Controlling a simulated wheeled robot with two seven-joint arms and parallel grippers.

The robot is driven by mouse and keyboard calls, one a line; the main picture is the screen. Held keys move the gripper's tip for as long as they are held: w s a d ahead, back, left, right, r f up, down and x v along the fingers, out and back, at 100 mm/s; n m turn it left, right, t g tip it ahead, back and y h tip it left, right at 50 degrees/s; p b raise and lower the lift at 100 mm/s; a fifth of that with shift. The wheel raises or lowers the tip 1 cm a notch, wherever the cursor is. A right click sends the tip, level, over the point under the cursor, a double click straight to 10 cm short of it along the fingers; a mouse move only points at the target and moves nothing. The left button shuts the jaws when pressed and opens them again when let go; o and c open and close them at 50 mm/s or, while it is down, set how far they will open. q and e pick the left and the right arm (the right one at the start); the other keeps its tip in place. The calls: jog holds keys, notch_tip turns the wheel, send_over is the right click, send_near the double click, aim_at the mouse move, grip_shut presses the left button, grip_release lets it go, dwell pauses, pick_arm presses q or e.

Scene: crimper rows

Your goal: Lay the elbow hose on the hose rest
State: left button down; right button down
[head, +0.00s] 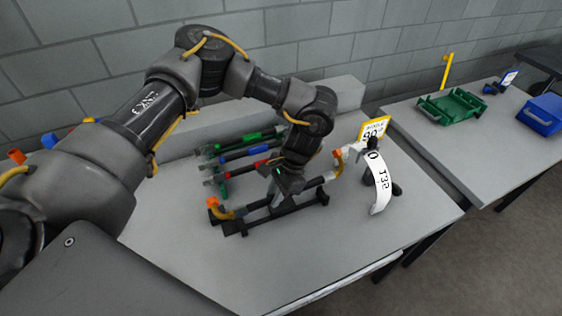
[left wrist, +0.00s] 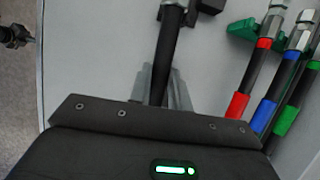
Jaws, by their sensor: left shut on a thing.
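The elbow hose (head: 309,184) is a black hose with bent yellowish ends tipped in orange, one at its left and one at its right. My left gripper (head: 280,194) is shut on its middle. In the left wrist view the black hose (left wrist: 169,45) runs up from between the fingers (left wrist: 163,92). The hose rest (head: 284,215) is a long, low black frame on the table, directly under the hose. The hose lies along it, very close above or touching; I cannot tell which. My right gripper is not in view.
Several hoses with coloured bands (head: 244,154) lie behind the rest; they also show in the left wrist view (left wrist: 285,80). A black stand (head: 395,187) with a curved white label and a yellow sign (head: 373,129) are at the right. The table front is clear. Another table holds a green crate (head: 450,107) and a blue bin (head: 542,116).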

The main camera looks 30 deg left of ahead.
pick_arm(q)
jog(key=shift+w+a+r, duration=0.1)
jog(key=shift+a+r, duration=0.2)
jog(key=shift+w+a+f, duration=0.15)
jog(key=shift+m, duration=0.3)
jog(key=shift+p, duration=0.6)
notch_tip(320, 180, down, 2)
jog(key=shift+f+b, duration=0.25)
jog(key=shift+b, duration=0.5)
jog(key=shift+f+b, duration=0.8)
jog(key=shift+f, duration=1.2)
jog(key=shift+p, duration=0.45)
